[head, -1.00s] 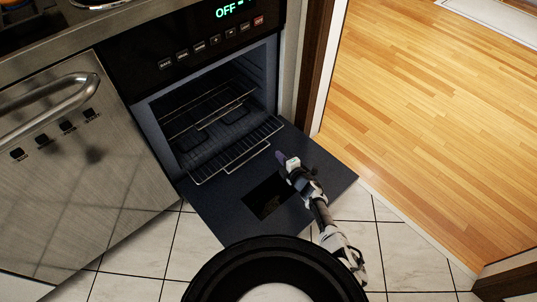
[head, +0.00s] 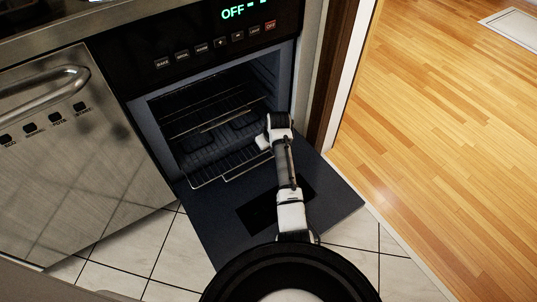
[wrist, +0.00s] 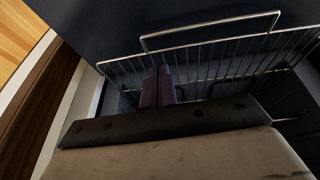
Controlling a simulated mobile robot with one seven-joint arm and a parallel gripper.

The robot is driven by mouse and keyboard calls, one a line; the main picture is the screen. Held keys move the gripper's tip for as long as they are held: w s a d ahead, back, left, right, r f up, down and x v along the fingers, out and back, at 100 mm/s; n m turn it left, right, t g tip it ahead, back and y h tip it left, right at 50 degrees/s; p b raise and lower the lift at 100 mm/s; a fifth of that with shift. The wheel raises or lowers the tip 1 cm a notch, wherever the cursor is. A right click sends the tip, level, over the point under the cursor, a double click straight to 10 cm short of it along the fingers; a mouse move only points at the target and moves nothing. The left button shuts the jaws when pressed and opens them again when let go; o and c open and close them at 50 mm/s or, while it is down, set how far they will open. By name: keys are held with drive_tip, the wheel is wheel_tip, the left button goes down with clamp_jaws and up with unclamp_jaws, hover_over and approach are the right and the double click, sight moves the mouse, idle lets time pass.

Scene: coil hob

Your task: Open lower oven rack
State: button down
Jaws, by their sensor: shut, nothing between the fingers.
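The lower oven rack (head: 215,175) is a wire shelf that sticks out of the oven opening over the lowered door. Its right part is hidden behind my arm in the head view. In the wrist view the rack (wrist: 220,52) spans the picture, with a raised handle loop at its front bar. My gripper (wrist: 158,86) has its two dark purple fingers shut together, with nothing between them. The fingertips lie near the front bar, left of the middle of the handle loop; I cannot tell whether they touch. In the head view my wrist hides the fingers.
The oven door (head: 225,220) is folded down flat, with a dark window in it. An upper rack (head: 210,115) sits inside the oven. A steel dishwasher front (head: 75,160) is at left. A door frame (head: 335,75) and open wooden floor (head: 440,130) are at right.

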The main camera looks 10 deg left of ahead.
drive_tip(key=shift+g, duration=0.3)
drive_tip(key=b+x, duration=0.1)
drive_tip(key=x, duration=0.2)
drive_tip(key=b+x, duration=0.1)
drive_tip(key=x, duration=0.2)
drive_tip(key=s+a+x, duration=0.1)
drive_tip(key=x, duration=0.2)
drive_tip(key=shift+f+b, duration=0.3)
drive_tip(key=shift+b, duration=0.1)
drive_tip(key=s+d+p, duration=0.2)
drive_tip(key=p, duration=0.1)
drive_tip(key=shift+s+d+r, duration=0.2)
drive_tip(key=shift+s, duration=0.1)
drive_tip(key=shift+s+d+f+p, duration=0.2)
drive_tip(key=shift+s+d+p, duration=0.15)
drive_tip(key=shift+d+p, duration=0.1)
